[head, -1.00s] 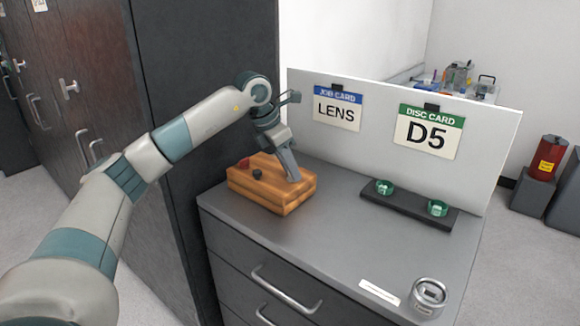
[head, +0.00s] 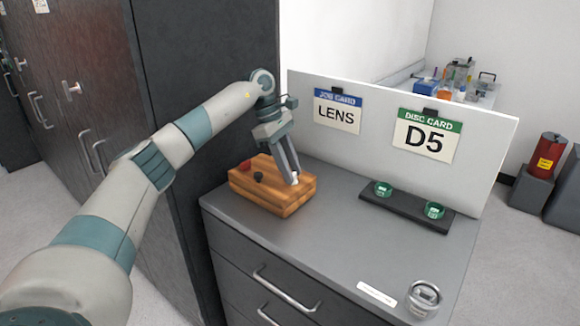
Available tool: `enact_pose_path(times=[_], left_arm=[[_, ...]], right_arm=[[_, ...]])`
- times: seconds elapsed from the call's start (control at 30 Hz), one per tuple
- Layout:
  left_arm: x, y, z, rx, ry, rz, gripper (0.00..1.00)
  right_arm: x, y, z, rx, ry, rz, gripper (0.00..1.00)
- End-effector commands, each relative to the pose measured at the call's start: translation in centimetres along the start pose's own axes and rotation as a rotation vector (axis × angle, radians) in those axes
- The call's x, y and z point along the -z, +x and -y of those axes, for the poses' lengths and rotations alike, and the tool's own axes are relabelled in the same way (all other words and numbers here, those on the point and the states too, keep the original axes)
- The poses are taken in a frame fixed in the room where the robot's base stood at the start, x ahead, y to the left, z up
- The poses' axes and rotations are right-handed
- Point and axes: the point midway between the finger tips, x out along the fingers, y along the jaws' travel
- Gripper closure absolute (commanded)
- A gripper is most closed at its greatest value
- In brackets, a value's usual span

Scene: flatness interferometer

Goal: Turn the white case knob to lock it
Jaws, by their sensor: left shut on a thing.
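The wooden case (head: 272,190) sits on the grey cabinet top at its back left. A red knob (head: 245,165) and a black knob (head: 258,176) show on its top. The white knob (head: 295,179) is at the case's right end, mostly hidden by my left gripper (head: 293,180). My left gripper points down from above, its fingers shut on the white knob. How far the knob is turned cannot be told. My right gripper is not in view.
A white panel behind carries a LENS card (head: 338,112) and a D5 card (head: 427,136). A black rack (head: 408,207) with two green rings stands right of the case. A round metal piece (head: 424,298) and a white label (head: 377,294) lie near the front right.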

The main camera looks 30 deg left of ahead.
Motion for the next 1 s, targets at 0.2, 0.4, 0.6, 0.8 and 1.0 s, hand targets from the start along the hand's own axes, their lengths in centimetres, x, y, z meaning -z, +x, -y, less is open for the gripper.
enact_pose_path(times=[0.2, 0.4, 0.6, 0.8, 1.0], left_arm=[[-0.08, -0.12, -0.17, 0.047, 0.118, 0.0, 0.94], [-0.07, -0.07, -0.2, 0.069, 0.171, -0.001, 0.94], [-0.01, -0.05, -0.19, 0.074, 0.184, -0.001, 0.94], [-0.02, -0.05, -0.19, 0.073, 0.183, -0.001, 0.94], [-0.01, -0.03, -0.18, 0.074, 0.182, -0.001, 0.53]], right_arm=[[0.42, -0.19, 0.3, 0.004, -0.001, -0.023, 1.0], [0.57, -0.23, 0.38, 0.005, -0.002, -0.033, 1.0], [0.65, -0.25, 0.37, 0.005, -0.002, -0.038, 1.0], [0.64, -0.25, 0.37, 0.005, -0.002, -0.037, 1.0], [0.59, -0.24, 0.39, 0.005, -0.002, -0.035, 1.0]])
